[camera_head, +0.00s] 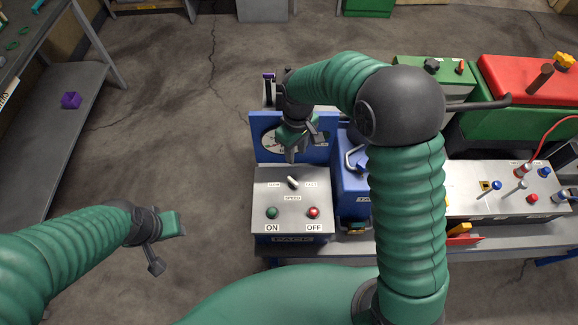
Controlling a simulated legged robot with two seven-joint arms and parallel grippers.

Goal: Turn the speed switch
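The speed switch (292,182) is a small light lever on the grey sloped top of a control box (262,196), above the SPEED label. It leans, with its upper end toward the left. A green ON button (272,213) and a red OFF button (313,212) sit below it. My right gripper (303,147) hangs above and just behind the switch, in front of the blue panel with a dial. Its fingers look apart, with nothing between them, and it appears clear of the switch. My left gripper (167,243) is open and empty over the floor, left of the box.
The blue upright panel (262,126) stands behind the box, its dial partly covered by my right gripper. Blue equipment (352,190) stands close on the right. Another switch panel (465,185) is farther right. A shelf (62,125) with a purple object (71,100) is at left.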

